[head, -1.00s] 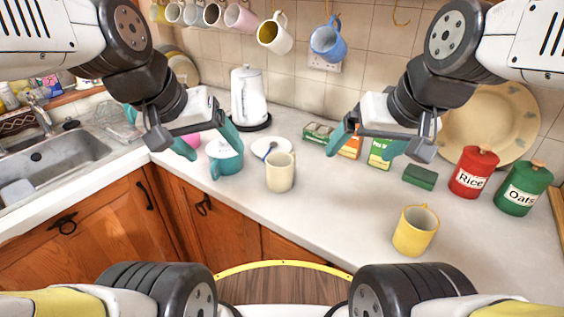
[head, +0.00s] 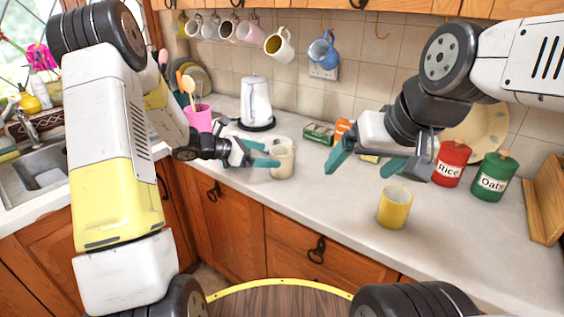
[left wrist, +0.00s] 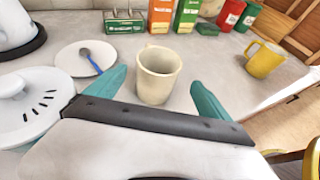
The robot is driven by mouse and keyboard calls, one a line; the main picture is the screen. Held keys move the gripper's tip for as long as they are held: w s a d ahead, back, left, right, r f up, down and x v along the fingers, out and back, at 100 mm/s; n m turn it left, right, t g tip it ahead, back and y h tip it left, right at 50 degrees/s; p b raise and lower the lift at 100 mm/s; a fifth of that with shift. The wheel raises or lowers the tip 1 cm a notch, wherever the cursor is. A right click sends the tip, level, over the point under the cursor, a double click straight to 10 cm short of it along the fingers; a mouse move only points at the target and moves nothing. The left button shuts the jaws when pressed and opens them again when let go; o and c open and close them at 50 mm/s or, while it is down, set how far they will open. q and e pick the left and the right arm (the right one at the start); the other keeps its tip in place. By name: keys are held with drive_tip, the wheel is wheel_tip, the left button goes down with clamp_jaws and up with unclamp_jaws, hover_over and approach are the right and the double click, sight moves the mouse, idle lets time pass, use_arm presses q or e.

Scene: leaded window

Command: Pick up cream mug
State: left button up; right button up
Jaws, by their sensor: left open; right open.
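The cream mug (head: 283,162) stands upright on the counter in the head view. It also shows in the left wrist view (left wrist: 157,78), just ahead of the fingertips and roughly between them, its handle towards the upper middle. My left gripper (head: 272,154) is open, its teal fingers pointing at the mug from the left. In the left wrist view its fingers (left wrist: 160,88) are spread to either side of the mug's near part; contact cannot be told. My right gripper (head: 360,168) is open and empty above the counter, to the right of the mug.
A yellow mug (head: 394,207) stands to the right, with rice (head: 451,164) and oats (head: 491,177) canisters behind it. A white plate with a spoon (left wrist: 72,58) and a white lidded pot (left wrist: 28,110) are left of the cream mug. A kettle (head: 257,100) stands behind.

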sight(283, 151)
use_arm(q)
drive_tip(key=shift+w+a+f+n+t, duration=0.1)
drive_tip(key=shift+w+f+n+t, duration=0.2)
drive_tip(key=shift+f, duration=0.2)
drive_tip(key=shift+w+d+f, duration=0.1)
drive_tip(key=shift+d+f, duration=0.1)
drive_tip(key=x, duration=0.7)
drive_tip(key=shift+d, duration=0.2)
drive_tip(key=c, duration=1.8)
drive_tip(key=shift+r, duration=0.55)
drive_tip(key=r, duration=0.1)
drive_tip(key=s+r, duration=0.1)
drive_tip(key=shift+s+a+r, duration=0.1)
drive_tip(key=shift+r, duration=0.2)
drive_tip(key=s, duration=0.5)
drive_tip(key=s+r, duration=0.1)
drive_tip(key=s, duration=0.9)
drive_tip(key=shift+a+r, duration=0.15)
